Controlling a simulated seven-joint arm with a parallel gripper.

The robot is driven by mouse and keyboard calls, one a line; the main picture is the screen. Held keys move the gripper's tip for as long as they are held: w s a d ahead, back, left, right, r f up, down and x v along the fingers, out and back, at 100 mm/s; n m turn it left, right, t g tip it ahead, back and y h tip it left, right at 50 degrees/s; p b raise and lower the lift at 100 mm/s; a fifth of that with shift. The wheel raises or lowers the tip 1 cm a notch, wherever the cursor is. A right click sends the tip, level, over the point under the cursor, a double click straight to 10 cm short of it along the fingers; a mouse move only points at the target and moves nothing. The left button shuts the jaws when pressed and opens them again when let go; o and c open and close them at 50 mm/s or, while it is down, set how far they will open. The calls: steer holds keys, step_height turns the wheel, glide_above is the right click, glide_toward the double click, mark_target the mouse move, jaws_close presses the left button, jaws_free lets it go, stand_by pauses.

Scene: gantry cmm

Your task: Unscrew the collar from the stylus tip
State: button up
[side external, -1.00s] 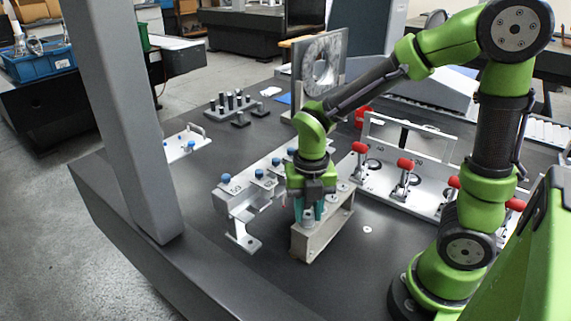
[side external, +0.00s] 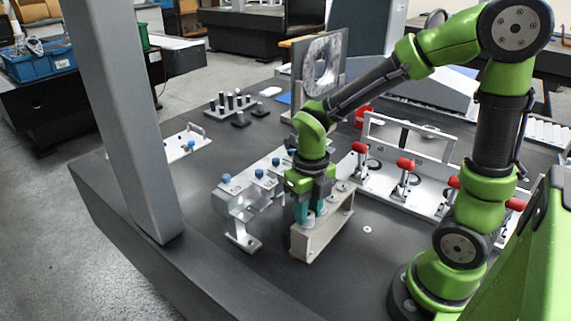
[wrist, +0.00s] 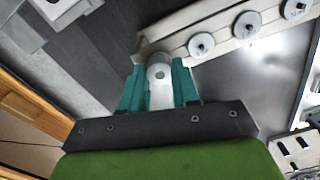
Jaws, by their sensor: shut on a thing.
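My gripper (side external: 309,207) points straight down over the near end of a beige rack (side external: 325,233). Its teal fingers are shut on a pale grey collar (side external: 308,220) at that end. In the wrist view my gripper (wrist: 160,82) has a finger on each side of the collar (wrist: 159,72), which has a small dark hole in its side. The stylus tip itself cannot be told apart from the collar; the fingers hide most of that spot. Several round pale discs with dark centres (wrist: 246,24) sit along the rack's top.
A metal bracket with blue knobs (side external: 226,178) stands close on the left. A plate with red-handled clamps (side external: 405,164) stands to the right. A small washer-like ring (side external: 367,229) lies on the dark table (side external: 375,265). A grey column (side external: 125,110) rises at the left.

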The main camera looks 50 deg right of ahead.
steer(key=o, duration=1.1)
steer(key=shift+m, duration=0.3)
steer(key=m, duration=0.5)
steer(key=shift+r, duration=8.45)
